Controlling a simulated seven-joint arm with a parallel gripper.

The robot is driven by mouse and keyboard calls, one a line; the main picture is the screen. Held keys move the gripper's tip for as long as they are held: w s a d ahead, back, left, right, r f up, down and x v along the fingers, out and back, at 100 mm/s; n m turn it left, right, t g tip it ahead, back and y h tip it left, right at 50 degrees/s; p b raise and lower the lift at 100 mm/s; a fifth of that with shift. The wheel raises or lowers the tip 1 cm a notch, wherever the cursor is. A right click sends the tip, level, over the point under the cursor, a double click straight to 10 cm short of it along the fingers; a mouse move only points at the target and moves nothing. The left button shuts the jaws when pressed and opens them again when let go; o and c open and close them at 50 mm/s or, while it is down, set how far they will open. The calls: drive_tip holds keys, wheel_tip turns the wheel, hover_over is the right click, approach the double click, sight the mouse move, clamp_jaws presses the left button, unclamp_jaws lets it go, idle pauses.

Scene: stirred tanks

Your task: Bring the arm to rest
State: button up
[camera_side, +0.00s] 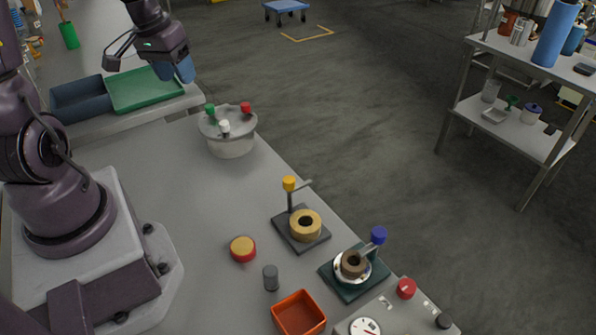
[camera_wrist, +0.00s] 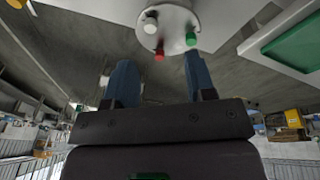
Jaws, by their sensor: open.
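My gripper (camera_side: 175,70) is raised at the back left in the side view, near the green tray and behind the lidded tank. Its two blue fingers stand apart with nothing between them; this also shows in the wrist view (camera_wrist: 160,78). The grey lidded tank (camera_side: 229,143) stands on the table with green, red and white caps on its lid. In the wrist view the tank (camera_wrist: 178,38) is at the top, beyond the fingertips and apart from them.
The green tray (camera_side: 146,88) lies beside a dark blue bin (camera_side: 80,101). The table also holds a yellow-knobbed stand (camera_side: 289,184), a blue-knobbed stand (camera_side: 378,236), a red-and-yellow round piece (camera_side: 243,249), a grey cylinder (camera_side: 271,278) and an orange box (camera_side: 299,316). The table's middle is clear.

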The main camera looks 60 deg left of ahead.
drive_tip(key=s+d+r+m+t, duration=0.1)
drive_tip(key=d+r+m, duration=0.1)
drive_tip(key=d+r, duration=0.2)
drive_tip(key=s+d+r+m+t, duration=0.1)
drive_tip(key=d+r, duration=0.3)
drive_tip(key=d, duration=0.6)
drive_tip(key=s+d+r+m+t, duration=0.1)
drive_tip(key=s+d+r+m, duration=0.1)
drive_tip(key=d, duration=0.5)
wheel_tip(320, 180, up, 2)
drive_tip(key=shift+s+m, duration=0.4)
drive_tip(key=shift+m, duration=0.1)
drive_tip(key=shift+a, duration=0.15)
